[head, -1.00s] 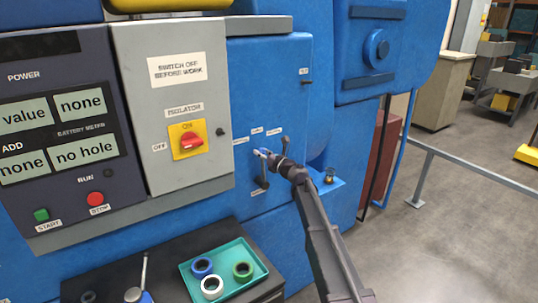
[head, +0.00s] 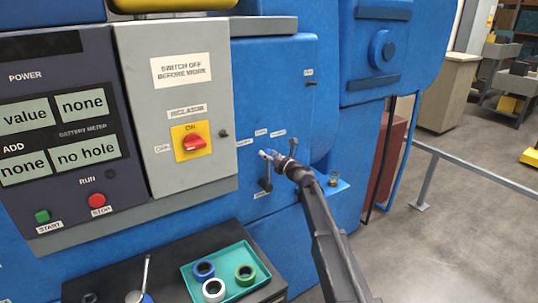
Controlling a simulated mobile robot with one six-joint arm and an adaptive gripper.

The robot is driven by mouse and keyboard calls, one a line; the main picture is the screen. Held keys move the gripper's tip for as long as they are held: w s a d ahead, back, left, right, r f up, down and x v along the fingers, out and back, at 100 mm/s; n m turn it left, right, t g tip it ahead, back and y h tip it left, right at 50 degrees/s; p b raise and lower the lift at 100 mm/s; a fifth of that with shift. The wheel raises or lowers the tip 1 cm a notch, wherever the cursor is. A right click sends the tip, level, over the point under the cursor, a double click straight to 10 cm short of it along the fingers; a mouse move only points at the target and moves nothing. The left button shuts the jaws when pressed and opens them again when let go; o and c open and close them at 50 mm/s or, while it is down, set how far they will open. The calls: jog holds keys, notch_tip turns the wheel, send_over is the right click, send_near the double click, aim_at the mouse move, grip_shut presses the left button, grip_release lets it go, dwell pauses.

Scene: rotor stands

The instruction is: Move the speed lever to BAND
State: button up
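The blue machine panel (head: 290,75) carries a dark lever (head: 266,181) that hangs down, with small white labels (head: 261,132) above and around it. The label words are too small to read, so I cannot tell which one is BAND. My gripper (head: 269,155) is at the upper end of this lever, its tips small and pale against the panel. I cannot tell whether the fingers touch the lever or are closed on it. A short dark stub (head: 293,146) shows just above my gripper.
The grey isolator box (head: 175,125) with its red switch (head: 194,142) on yellow is to the left. A teal tray (head: 245,287) with blue, white and green rings sits on a dark bench below. A railing (head: 480,172) stands at the right.

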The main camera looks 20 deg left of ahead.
jog(key=shift+s, duration=0.1)
dwell(0.4)
jog(key=shift+s+d+f+n, duration=0.15)
jog(key=shift+s+d+n, duration=0.1)
jog(key=shift+d+n, duration=0.2)
jog(key=s+d+f+n+g+h, duration=0.3)
jog(key=s+d+f+n+h, duration=0.2)
jog(key=d, duration=1.1)
jog(key=s+d+f+n+g+h, duration=0.3)
jog(key=s+d+f+n+h, duration=0.3)
jog(key=s+d+n, duration=0.6)
jog(key=s+d+f+n+g+h, duration=0.3)
jog(key=s+d+f+n+h, duration=0.3)
jog(key=s+d, duration=1.1)
jog(key=d+f+n, duration=0.3)
jog(key=d, duration=0.2)
jog(key=shift+f, duration=0.15)
jog(key=shift+n, duration=0.25)
